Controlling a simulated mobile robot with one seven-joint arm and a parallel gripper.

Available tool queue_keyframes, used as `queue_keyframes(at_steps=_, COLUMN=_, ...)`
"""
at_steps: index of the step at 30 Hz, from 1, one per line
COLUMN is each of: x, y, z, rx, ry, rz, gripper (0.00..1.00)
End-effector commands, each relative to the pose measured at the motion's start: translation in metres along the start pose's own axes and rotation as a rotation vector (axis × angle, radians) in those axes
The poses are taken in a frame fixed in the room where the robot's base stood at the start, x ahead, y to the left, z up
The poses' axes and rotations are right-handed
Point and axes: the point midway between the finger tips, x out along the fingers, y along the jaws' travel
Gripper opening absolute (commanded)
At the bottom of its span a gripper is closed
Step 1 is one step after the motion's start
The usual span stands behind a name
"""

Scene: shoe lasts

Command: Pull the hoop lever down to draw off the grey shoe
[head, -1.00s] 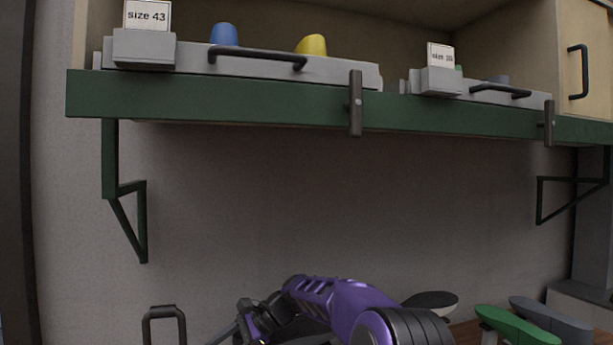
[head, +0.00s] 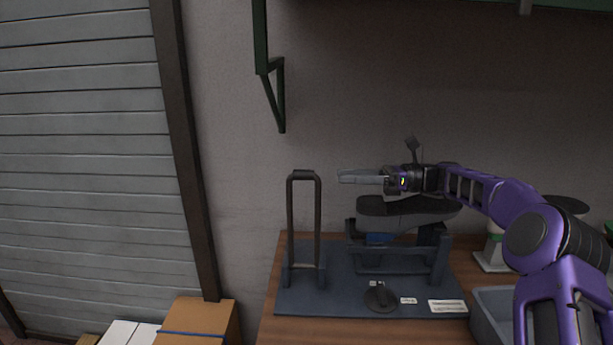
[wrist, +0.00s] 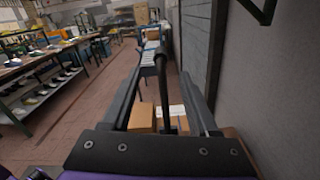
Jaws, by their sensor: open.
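The hoop lever (head: 319,225) is a tall dark upright hoop at the left of a blue base plate (head: 335,292). The grey shoe (head: 400,222) sits on a dark stand right of it, partly below my arm. My gripper (head: 341,177) points left at about the height of the hoop's top bar, with its tips a little to the right of the hoop. In the wrist view, the hoop lever (wrist: 163,95) shows edge-on between the two spread fingers. The fingers are open and hold nothing. Whether they touch the hoop cannot be told.
A grey bin (head: 490,305) stands at the right of the plate. A cardboard box (head: 205,320) is at the lower left, off the wooden bench. A green shelf bracket (head: 277,95) hangs on the wall above. The space above the hoop looks clear.

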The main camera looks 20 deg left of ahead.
Motion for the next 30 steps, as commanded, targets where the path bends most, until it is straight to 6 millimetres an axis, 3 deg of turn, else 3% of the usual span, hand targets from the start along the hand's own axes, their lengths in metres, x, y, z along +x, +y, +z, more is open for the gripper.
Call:
queue_keyframes(at_steps=6, x=0.05, y=0.001, z=0.0, rx=-0.001, ry=0.002, rz=0.003, gripper=0.61)
queue_keyframes(at_steps=15, x=0.092, y=0.0, z=0.0, rx=-0.001, ry=0.002, rz=0.001, gripper=0.61)
queue_keyframes(at_steps=27, x=0.099, y=0.0, z=0.0, rx=-0.002, ry=0.001, rz=-0.002, gripper=0.61)
queue_keyframes(at_steps=30, x=0.099, y=0.0, z=0.0, rx=-0.002, ry=0.001, rz=-0.002, gripper=0.43)
